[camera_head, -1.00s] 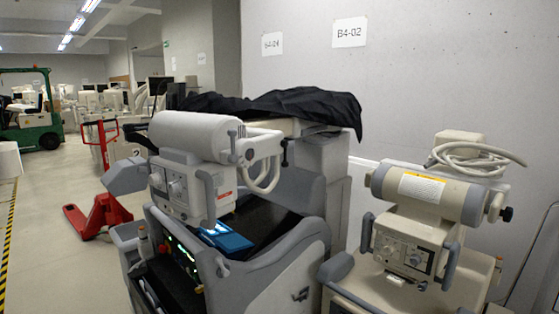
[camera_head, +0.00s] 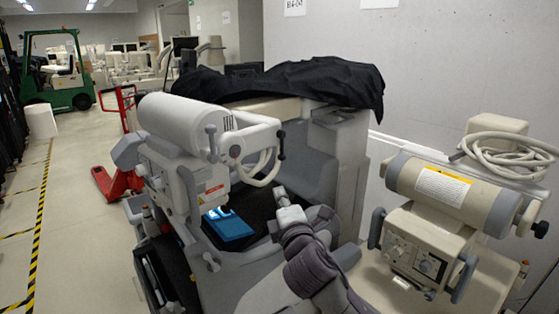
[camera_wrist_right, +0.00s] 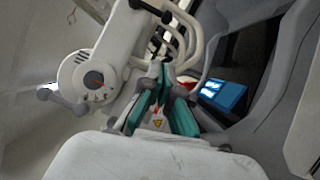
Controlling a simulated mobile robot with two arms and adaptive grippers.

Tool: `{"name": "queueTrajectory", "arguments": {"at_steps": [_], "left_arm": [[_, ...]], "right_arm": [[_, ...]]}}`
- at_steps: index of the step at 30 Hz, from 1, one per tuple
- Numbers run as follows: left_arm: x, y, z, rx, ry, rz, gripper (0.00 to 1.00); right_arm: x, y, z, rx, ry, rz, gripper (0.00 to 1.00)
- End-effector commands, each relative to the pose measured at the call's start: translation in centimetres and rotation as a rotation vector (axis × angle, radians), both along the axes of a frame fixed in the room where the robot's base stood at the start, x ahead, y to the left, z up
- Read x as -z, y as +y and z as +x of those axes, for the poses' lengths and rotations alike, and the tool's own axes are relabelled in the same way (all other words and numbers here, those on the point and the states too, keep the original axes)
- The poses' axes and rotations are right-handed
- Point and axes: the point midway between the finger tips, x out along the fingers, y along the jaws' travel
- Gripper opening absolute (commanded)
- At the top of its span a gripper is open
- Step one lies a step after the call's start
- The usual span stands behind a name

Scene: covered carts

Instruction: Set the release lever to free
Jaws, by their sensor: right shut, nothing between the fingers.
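My right gripper (camera_head: 279,192) is raised over the dark top of the grey cart (camera_head: 255,285), shut and empty. Its closed teal fingers also show in the right wrist view (camera_wrist_right: 163,92), pointing toward the machine's white arm. In that view a round white dial (camera_wrist_right: 88,78) with a small red mark and a grey-knobbed lever (camera_wrist_right: 58,97) sits left of the fingers, apart from them. I cannot read its setting or be sure it is the release lever. In the head view, dark-tipped handles (camera_head: 281,145) stand on the machine's head. My left gripper is out of view.
A blue tablet-like panel (camera_head: 228,226) lies on the cart. A black cover (camera_head: 290,83) drapes its back. A second beige machine (camera_head: 432,190) stands close on the right. A red pallet jack (camera_head: 115,180) and open floor are at the left.

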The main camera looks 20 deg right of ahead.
Motion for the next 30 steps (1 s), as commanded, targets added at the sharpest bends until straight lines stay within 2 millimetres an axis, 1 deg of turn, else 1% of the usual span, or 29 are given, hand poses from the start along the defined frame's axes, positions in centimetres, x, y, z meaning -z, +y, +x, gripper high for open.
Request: {"name": "queueTrajectory", "arguments": {"at_steps": [8,11,13,17,24,28,30], "left_arm": [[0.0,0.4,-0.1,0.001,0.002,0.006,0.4],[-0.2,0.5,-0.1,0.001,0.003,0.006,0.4],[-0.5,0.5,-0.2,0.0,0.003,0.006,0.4],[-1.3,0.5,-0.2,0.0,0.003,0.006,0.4],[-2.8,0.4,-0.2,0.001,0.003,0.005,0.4],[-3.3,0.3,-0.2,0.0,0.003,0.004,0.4],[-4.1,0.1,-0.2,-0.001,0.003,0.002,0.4]], "right_arm": [[0.1,0.0,0.1,0.001,0.001,0.001,0.0],[0.0,-0.1,0.5,0.002,0.002,0.001,0.0],[-0.3,-0.1,1.2,0.002,0.001,0.002,0.0],[-0.6,-0.3,3.4,0.003,0.001,0.0,0.0],[-1.1,-0.6,8.1,0.002,0.002,0.002,0.0],[-1.3,-0.7,10.3,0.002,0.002,0.002,0.0],[-1.7,-1.8,11.0,0.004,0.003,0.002,0.0]]}}
